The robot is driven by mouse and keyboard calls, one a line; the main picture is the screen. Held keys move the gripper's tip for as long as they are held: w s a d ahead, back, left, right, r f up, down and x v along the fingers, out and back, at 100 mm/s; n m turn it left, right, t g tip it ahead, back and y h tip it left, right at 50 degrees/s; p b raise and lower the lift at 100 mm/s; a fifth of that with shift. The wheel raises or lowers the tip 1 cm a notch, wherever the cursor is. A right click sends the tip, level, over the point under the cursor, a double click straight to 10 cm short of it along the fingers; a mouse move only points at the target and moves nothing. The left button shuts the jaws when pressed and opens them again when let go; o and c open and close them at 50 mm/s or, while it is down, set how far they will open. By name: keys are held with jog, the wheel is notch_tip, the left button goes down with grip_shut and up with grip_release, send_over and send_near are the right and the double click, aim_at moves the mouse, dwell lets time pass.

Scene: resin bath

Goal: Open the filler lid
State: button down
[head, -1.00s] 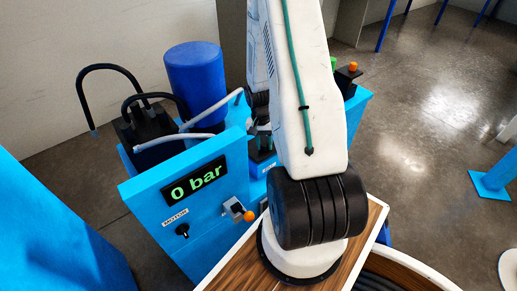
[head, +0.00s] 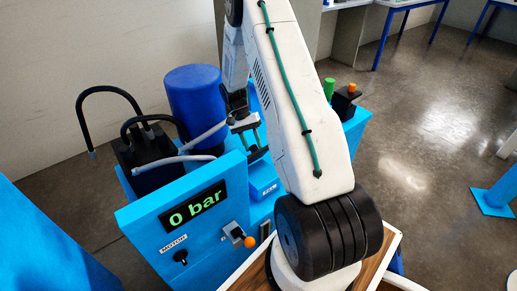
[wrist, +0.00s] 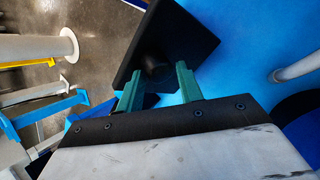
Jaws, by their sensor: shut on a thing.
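The filler lid is a dark square plate (wrist: 185,38) with a short dark knob (wrist: 153,66) in the wrist view. My gripper (wrist: 157,80) has its two green fingers shut on that knob, one on each side. In the head view my gripper (head: 252,141) is above the blue filler box (head: 264,188), which has a small label on its front. The lid appears there as a dark, tilted shape, partly hidden by the fingers and my arm. I cannot tell whether its edge still touches the box.
A panel (head: 180,236) reading 0 bar stands in front, with a motor knob (head: 181,257) and an orange-tipped lever (head: 249,241). A blue cylinder (head: 194,95), grey pipes and black hoses (head: 103,90) crowd the left.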

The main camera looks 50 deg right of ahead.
jog(key=c, duration=2)
grip_release()
jog(key=shift+w+a+f, duration=0.15)
jog(key=shift+w+f, duration=0.1)
jog(key=shift+w, duration=0.35)
jog(key=shift+w+a+f, duration=0.15)
jog(key=shift+w+f, duration=0.05)
jog(key=shift+w, duration=0.35)
jog(key=shift+w+d+f, duration=0.2)
jog(key=shift+w, duration=0.05)
grip_shut()
jog(key=shift+w, duration=0.1)
jog(key=shift+a, duration=0.1)
jog(key=o, duration=0.9)
grip_release()
jog(key=shift+a+f, duration=0.1)
jog(key=shift+w, duration=0.1)
jog(key=shift+r, duration=0.25)
